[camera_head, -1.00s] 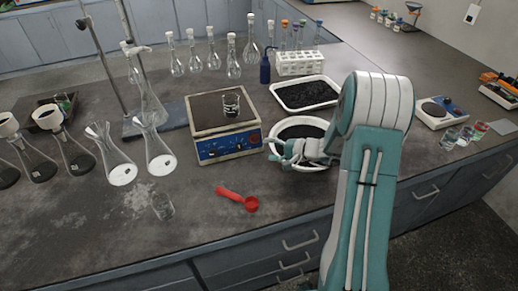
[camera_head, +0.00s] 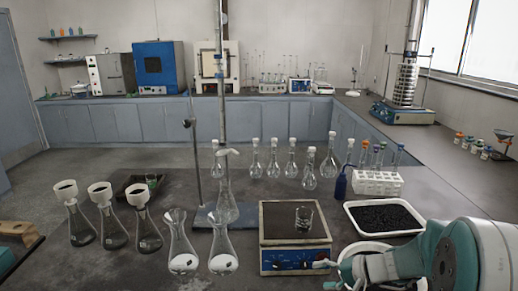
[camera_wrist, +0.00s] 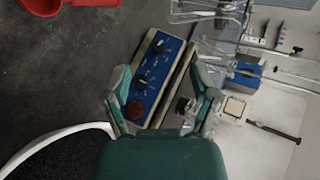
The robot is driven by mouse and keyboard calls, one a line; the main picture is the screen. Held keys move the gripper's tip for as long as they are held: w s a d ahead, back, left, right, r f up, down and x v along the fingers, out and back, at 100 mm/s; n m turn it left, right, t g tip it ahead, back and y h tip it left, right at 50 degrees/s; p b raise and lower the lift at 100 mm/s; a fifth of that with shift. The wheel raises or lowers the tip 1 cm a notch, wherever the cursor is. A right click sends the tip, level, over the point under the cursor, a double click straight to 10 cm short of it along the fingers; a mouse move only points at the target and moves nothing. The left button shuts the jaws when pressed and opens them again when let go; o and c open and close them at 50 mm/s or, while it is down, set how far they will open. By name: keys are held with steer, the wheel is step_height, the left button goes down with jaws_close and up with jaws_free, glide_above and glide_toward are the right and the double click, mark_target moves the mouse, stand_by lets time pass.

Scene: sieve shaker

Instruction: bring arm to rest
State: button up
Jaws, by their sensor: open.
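My arm comes in from the right edge of the head view and covers part of a white bowl (camera_head: 352,250).
A white tray of black granules (camera_head: 350,219) lies behind my arm. Flasks (camera_head: 222,255) stand left of the balance. A red scoop (camera_wrist: 85,3) lies on the bench. The sieve shaker (camera_head: 405,80) stands at the back right.

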steer(key=s+r+n+h, duration=0.3)
steer(key=s+r+h, duration=0.2)
steer(key=s, duration=0.6)
steer(key=s+a+r+n+h, duration=0.1)
steer(key=s+r+n+h, duration=0.2)
steer(key=s, duration=0.8)
step_height(320, 180, up, 4)
steer(key=shift+s+a+r+t+h, duration=0.1)
steer(key=shift+s+a+t+h, duration=0.25)
steer(key=shift+h, duration=0.75)
